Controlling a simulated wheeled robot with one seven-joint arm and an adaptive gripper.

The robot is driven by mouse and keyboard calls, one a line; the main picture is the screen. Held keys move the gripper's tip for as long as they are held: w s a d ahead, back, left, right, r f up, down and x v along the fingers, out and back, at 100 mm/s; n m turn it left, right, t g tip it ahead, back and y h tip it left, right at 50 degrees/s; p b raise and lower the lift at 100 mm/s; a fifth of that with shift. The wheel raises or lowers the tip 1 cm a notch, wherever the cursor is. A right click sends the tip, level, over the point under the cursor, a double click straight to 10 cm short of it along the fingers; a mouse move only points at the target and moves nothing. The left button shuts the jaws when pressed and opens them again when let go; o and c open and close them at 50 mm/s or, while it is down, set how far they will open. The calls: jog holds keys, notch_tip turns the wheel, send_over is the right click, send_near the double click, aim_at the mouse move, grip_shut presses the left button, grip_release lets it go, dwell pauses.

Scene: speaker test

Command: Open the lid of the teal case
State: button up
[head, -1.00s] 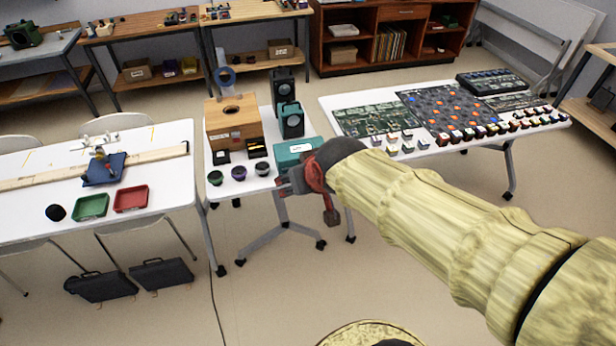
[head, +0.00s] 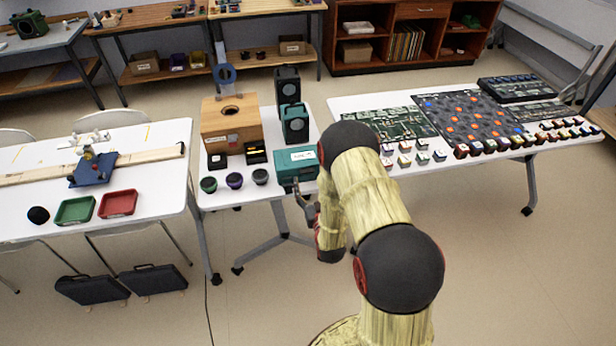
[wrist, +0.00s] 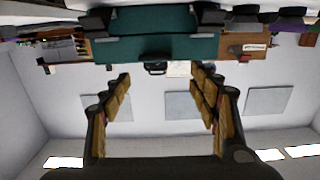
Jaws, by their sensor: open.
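The teal case (head: 296,170) stands at the front right of the small middle table, with a white label on its upper front. Its lid looks closed. In the wrist view, which looks upside down, the teal case (wrist: 155,45) spans the top, with a black latch or handle (wrist: 157,68) on its edge between my fingers. My gripper (head: 306,200) is just in front of the case and a little below its top, near the table's front edge. In the wrist view my gripper (wrist: 160,80) has its fingers wide apart with nothing between them. Contact with the case cannot be told.
A right-hand table (head: 450,150) holds circuit boards and small blocks. A left table (head: 150,180) holds green and red trays. Floor in front is open.

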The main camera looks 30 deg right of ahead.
jog(key=s+f, duration=0.2)
jog(key=b, duration=0.2)
send_near(304, 162)
jog(key=shift+t, duration=0.3)
jog(key=shift+w+d+f, duration=0.2)
jog(key=shift+w+f, duration=0.05)
jog(key=shift+w, duration=0.45)
jog(key=shift+w+d+f, duration=0.25)
jog(key=shift+w, duration=0.45)
jog(key=shift+w+d+f, duration=0.2)
jog(key=shift+w+f, duration=0.05)
jog(key=shift+w, duration=0.4)
jog(key=shift+c, duration=0.4)
jog(key=c, duration=1.5)
grip_shut()
